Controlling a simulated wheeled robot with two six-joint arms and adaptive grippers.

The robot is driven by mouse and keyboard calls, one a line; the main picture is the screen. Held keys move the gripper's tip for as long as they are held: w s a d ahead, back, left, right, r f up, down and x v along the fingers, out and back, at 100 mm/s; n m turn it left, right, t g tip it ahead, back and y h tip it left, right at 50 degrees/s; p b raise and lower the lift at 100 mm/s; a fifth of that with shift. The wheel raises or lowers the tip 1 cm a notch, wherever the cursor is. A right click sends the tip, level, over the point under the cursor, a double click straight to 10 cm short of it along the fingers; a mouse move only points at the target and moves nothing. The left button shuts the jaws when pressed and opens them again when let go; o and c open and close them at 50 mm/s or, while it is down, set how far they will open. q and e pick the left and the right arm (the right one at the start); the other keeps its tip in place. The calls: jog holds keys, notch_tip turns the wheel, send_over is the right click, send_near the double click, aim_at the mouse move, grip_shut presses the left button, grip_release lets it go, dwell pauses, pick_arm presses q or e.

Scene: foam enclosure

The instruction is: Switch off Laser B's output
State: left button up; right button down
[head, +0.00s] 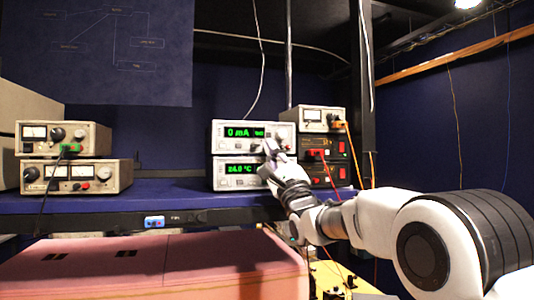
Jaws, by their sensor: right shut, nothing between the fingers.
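A stack of two light-grey instruments stands on the blue shelf. The upper unit (222,138) has a green display reading 0 mA, with a smaller word that I cannot read clearly. The lower unit (221,180) has a green display reading about 24.0 °C. My right gripper (268,150) is shut and empty, with its fingertips at the right half of the upper unit's front panel. It hides some of the controls there, and I cannot tell whether it touches them. No label naming Laser B is readable. My left gripper is not in view.
Black boxes with red switches (338,147) and a small grey meter unit (311,114) stand right of the stack. Two metered supplies (90,176) stand at left on the blue shelf (165,192). A dark post (363,90) and hanging cables are close to my right arm.

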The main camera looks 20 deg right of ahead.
jog(key=s+b, duration=0.4)
jog(key=s, duration=0.1)
jog(key=shift+d, duration=0.1)
dwell(0.4)
dwell(0.7)
